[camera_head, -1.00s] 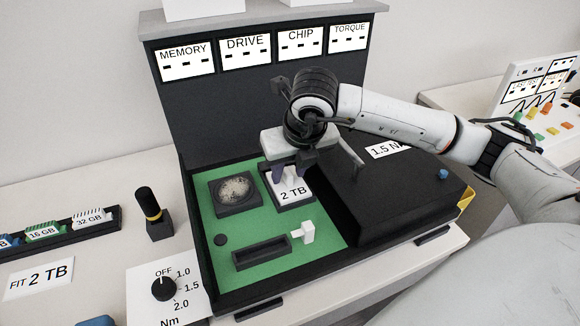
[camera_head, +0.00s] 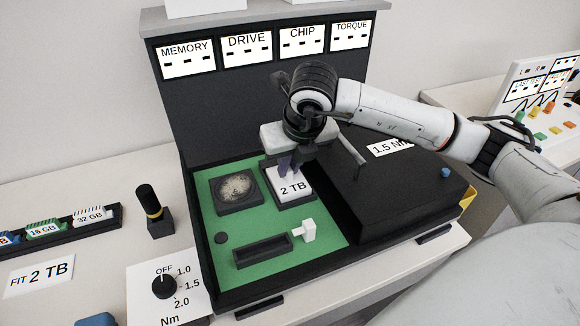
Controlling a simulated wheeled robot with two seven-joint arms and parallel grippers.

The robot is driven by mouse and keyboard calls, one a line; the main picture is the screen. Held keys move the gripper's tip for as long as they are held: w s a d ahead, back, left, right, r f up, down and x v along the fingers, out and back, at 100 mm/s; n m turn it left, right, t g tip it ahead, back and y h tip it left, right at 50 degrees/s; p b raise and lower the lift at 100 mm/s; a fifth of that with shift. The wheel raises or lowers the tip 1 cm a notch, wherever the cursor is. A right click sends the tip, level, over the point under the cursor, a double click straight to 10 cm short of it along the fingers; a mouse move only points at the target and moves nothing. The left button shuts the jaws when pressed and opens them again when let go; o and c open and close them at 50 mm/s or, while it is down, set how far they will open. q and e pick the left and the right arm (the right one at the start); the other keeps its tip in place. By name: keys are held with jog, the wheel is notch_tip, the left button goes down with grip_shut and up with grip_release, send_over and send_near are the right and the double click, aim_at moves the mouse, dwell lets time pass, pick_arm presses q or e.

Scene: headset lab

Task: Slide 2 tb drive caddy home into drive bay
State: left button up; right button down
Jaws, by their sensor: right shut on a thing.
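The white 2 TB drive caddy (camera_head: 294,186) lies at the drive bay (camera_head: 290,204), a dark frame on the green board (camera_head: 266,268). My right gripper (camera_head: 286,170) is over the caddy's back left part, with its dark fingers pointing down and shut on the caddy. The gripper hides the caddy's back end, and I cannot tell how deep the caddy sits in the bay. My left gripper is not in view.
Left of the bay is a dark square socket (camera_head: 238,189) with a round speckled disc. In front are a long dark slot (camera_head: 262,250) and a white lever piece (camera_head: 309,230). A black cover (camera_head: 405,195) stands close on the right. The dark label panel (camera_head: 220,115) rises behind.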

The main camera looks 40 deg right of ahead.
jog(key=shift+w+d+b, duration=0.25)
jog(key=shift+w+b, duration=0.15)
jog(key=shift+w, duration=0.6)
jog(key=c, duration=1.7)
grip_release()
jog(key=shift+r, duration=0.1)
jog(key=v, duration=1)
jog(key=shift+s, duration=0.1)
